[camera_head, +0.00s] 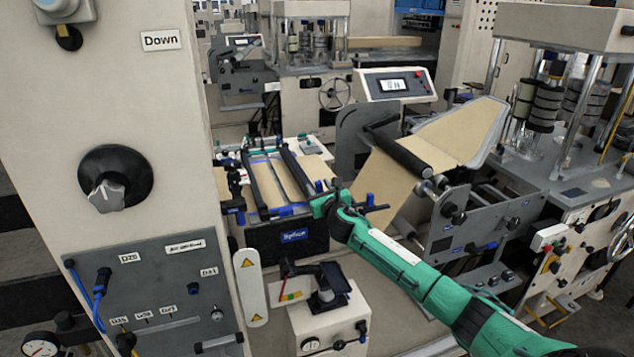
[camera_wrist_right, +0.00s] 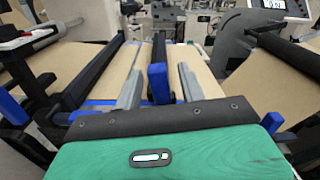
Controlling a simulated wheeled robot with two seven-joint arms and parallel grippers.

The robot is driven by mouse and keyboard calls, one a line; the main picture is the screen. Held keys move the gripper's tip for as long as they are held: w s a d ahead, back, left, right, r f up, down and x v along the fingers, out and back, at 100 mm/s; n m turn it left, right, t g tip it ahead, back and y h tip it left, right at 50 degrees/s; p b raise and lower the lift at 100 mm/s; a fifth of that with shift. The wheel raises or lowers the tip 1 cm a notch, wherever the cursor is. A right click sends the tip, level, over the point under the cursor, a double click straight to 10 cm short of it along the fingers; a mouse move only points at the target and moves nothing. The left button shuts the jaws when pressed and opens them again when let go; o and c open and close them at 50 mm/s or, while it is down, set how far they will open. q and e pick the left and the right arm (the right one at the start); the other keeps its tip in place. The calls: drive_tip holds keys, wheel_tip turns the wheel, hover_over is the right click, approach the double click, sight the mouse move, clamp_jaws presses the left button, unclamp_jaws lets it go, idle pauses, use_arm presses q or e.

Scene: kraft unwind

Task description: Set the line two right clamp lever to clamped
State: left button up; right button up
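The splice table, marked "Splice" (camera_head: 294,236), stands at centre in the head view, with tan web, dark bars and blue parts on top. My right gripper (camera_head: 328,196) is over its right end. In the right wrist view the two grey fingers of this gripper (camera_wrist_right: 160,75) stand apart. An upright blue lever (camera_wrist_right: 158,84) shows between them, with a gap on each side. I cannot tell whether the lever is level with the fingertips. In the head view the gripper hides much of this spot. My left gripper is not in view.
A cream panel with a black knob (camera_head: 115,180) fills the left. A small cream stand with a black holder (camera_head: 328,285) is in front of the splice table.

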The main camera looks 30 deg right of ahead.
drive_tip(key=shift+x, duration=1.2)
clamp_jaws()
